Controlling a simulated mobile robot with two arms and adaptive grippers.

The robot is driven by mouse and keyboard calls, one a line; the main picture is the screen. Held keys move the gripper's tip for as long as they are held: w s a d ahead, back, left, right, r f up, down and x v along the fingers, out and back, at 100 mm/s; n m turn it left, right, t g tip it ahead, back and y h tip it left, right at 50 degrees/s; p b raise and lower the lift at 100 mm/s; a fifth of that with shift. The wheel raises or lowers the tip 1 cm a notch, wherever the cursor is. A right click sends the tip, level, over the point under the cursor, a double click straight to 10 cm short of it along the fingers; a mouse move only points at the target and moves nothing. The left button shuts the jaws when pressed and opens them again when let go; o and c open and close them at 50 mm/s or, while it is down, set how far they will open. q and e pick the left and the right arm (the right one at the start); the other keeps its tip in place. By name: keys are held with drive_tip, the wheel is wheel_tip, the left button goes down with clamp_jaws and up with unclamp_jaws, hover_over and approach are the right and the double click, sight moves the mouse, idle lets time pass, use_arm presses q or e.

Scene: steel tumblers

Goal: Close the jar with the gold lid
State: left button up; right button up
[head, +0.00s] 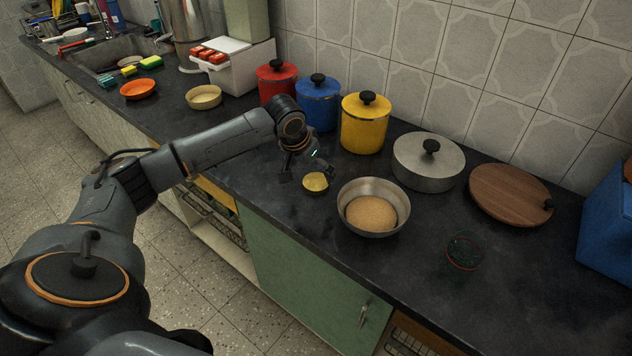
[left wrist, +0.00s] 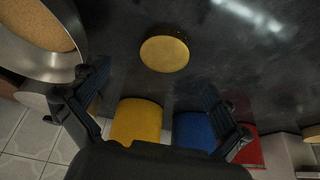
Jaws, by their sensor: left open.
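The gold lid (head: 315,182) lies flat on the dark counter, left of a steel bowl. In the left wrist view the gold lid (left wrist: 164,54) is a round disc on bare counter, ahead of the fingers and apart from them. My left gripper (head: 307,170) is open and empty, just above and behind the lid; its spread fingers (left wrist: 150,92) also show in the left wrist view. A small clear glass vessel with a red ring (head: 465,252) stands at the right front of the counter; I cannot tell for certain that it is the jar. My right gripper is not in view.
The steel bowl (head: 348,222) with tan contents stands close to the lid's right. Red (head: 275,84), blue (head: 318,104) and yellow (head: 365,124) canisters, a lidded steel pot (head: 428,165) and a wooden lid (head: 510,195) line the back. Counter around the glass vessel is clear.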

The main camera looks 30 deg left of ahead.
sight(316, 181)
use_arm(q)
drive_tip(key=shift+f, duration=0.1)
drive_tip(key=shift+w+f, duration=0.1)
drive_tip(key=shift+f, duration=0.25)
drive_tip(key=x, duration=0.4)
drive_tip(key=shift+a+f, duration=0.2)
drive_tip(key=shift+a, duration=0.1)
drive_tip(key=c, duration=1)
drive_tip(key=shift+r, duration=0.15)
